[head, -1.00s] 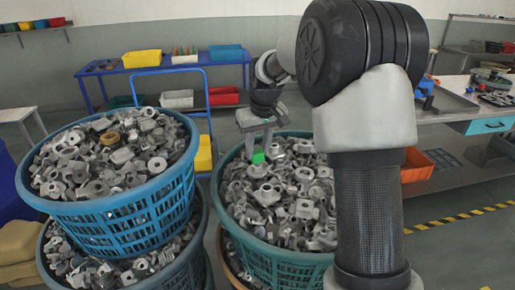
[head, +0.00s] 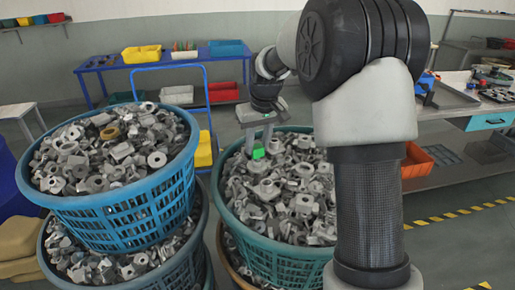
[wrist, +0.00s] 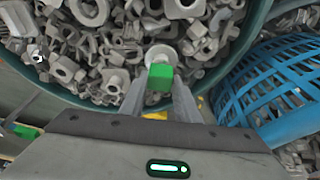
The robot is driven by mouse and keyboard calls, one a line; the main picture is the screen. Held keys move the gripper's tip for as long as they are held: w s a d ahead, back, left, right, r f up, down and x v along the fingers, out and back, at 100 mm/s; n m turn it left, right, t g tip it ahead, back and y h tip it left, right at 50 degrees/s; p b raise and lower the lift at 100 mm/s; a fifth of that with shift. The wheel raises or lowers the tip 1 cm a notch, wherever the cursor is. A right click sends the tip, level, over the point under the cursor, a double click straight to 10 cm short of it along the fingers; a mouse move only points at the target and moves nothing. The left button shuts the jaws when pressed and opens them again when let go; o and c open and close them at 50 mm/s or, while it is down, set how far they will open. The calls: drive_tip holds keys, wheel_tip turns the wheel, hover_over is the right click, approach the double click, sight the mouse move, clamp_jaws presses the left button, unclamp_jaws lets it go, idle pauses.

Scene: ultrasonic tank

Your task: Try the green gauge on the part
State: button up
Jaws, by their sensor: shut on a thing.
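My gripper (head: 258,146) is shut on the green gauge (head: 258,153), a small bright green block, over the back part of the right-hand teal basket (head: 285,262). In the wrist view the green gauge (wrist: 160,77) sits between the two fingertips. Just beyond it is a round grey metal part (wrist: 161,54) with a light face, among the heap. The gauge overlaps this part's lower edge in the picture; I cannot tell if they touch. Which of the many grey parts is the task's part is not clear.
A blue basket (head: 125,220) heaped with grey parts stands at left, stacked on another full basket (head: 185,272). Behind are a blue trolley frame (head: 165,68) and a blue table (head: 190,64) with bins. A workbench (head: 455,130) stands at right. The striped floor there is clear.

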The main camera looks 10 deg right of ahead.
drive_tip(key=shift+s, duration=0.1)
drive_tip(key=shift+r+p, duration=1.25)
drive_tip(key=shift+r, duration=0.25)
drive_tip(key=shift+f, duration=0.15)
drive_tip(key=shift+f+b, duration=0.75)
drive_tip(key=shift+f, duration=0.3)
drive_tip(key=shift+f, duration=0.35)
idle(0.8)
drive_tip(key=shift+r+p, duration=0.95)
drive_tip(key=shift+r, duration=0.6)
wheel_tip(320, 180, up, 4)
drive_tip(key=p, duration=0.3)
